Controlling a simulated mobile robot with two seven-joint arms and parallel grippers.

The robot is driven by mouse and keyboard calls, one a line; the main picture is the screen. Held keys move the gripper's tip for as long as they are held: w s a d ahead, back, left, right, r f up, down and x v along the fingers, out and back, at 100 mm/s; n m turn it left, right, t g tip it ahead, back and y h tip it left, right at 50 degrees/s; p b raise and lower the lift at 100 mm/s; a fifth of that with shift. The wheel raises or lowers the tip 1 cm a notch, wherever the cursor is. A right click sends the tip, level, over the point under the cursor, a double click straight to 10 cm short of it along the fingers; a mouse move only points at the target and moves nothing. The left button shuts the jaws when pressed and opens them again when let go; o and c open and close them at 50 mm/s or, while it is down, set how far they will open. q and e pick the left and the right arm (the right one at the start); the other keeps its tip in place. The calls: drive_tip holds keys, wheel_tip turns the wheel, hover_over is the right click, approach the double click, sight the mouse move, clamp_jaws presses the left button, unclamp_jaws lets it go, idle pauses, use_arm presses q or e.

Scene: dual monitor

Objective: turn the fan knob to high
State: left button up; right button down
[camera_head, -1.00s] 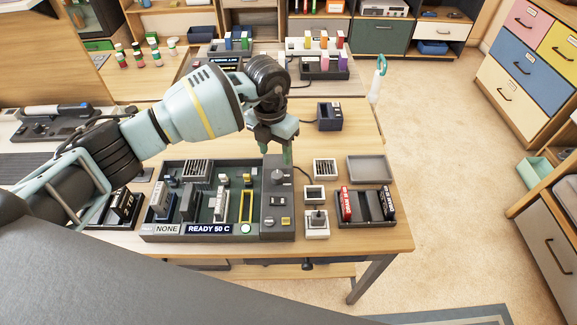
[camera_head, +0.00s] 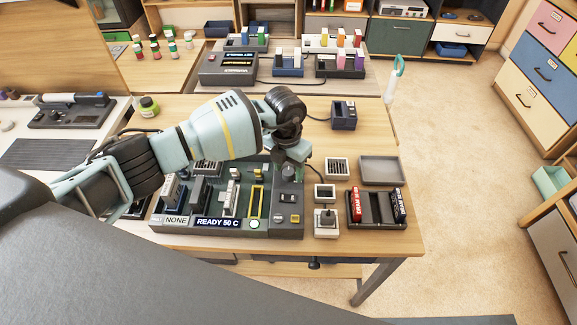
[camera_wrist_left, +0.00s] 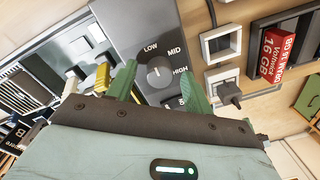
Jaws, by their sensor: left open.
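The fan knob (camera_wrist_left: 159,71) is a round dark grey dial on a grey panel (camera_wrist_left: 135,25) marked LOW, MID and HIGH. A light mark shows on the knob, but I cannot tell surely which label it points to. My left gripper (camera_wrist_left: 159,67) is open, its green fingers on either side of the knob in the wrist view. I cannot tell whether they touch it. In the head view my left gripper (camera_head: 289,168) is over the right part of the console (camera_head: 290,229) and mostly hides the knob. My right gripper is not in view.
Right of the console are a small joystick box (camera_head: 326,221), a vented box (camera_head: 337,168), a grey tray (camera_head: 382,170) and a black holder (camera_head: 378,223) with red and black modules. A display on the console reads READY 50 C. A blue box (camera_head: 344,115) stands behind on the table.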

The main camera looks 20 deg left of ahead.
use_arm(q)
drive_tip(key=shift+c, duration=0.2)
drive_tip(key=c, duration=0.9)
